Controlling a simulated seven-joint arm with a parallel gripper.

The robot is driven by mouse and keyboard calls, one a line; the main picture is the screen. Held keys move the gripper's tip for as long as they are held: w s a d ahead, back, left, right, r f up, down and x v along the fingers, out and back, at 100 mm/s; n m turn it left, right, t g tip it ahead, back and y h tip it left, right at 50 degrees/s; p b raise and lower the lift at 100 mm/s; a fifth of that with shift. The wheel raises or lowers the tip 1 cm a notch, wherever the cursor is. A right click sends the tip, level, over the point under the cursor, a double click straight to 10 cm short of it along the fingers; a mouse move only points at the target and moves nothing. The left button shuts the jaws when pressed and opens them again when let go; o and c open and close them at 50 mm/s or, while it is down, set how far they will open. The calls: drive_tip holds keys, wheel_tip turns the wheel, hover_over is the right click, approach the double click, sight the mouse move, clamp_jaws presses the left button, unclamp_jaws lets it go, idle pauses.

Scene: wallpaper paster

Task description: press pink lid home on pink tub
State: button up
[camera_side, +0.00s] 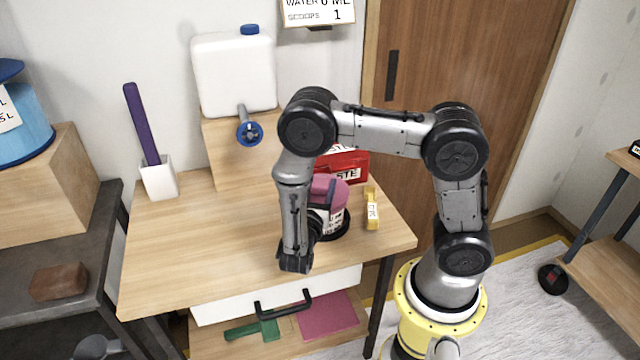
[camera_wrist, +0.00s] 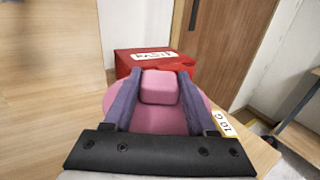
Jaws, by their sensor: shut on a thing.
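The pink lid (camera_wrist: 160,120) has a raised block-shaped knob and fills the middle of the wrist view. My gripper (camera_wrist: 158,88) is shut on the knob, with one purple-grey finger on each side. In the side view the pink tub (camera_side: 337,218), with a white label, stands on a black round base near the table's right side. The lid (camera_side: 338,190) is at the tub's top, partly hidden by my gripper (camera_side: 322,188). I cannot tell whether the lid is fully seated or has a gap under it. The tub is hidden in the wrist view.
A red labelled box (camera_side: 350,166) stands right behind the tub. A yellow labelled piece (camera_side: 372,210) lies to its right. A white jug (camera_side: 233,75) with a blue tap sits on a wooden block (camera_side: 226,150). The table's left front (camera_side: 190,250) is clear.

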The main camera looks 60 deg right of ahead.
drive_tip(key=shift+f, duration=0.2)
drive_tip(key=o, duration=1.4)
drive_tip(key=shift+o, duration=0.2)
drive_tip(key=shift+a, duration=0.1)
drive_tip(key=v, duration=1.3)
drive_tip(key=shift+s+a, duration=0.2)
drive_tip(key=shift+a, duration=0.1)
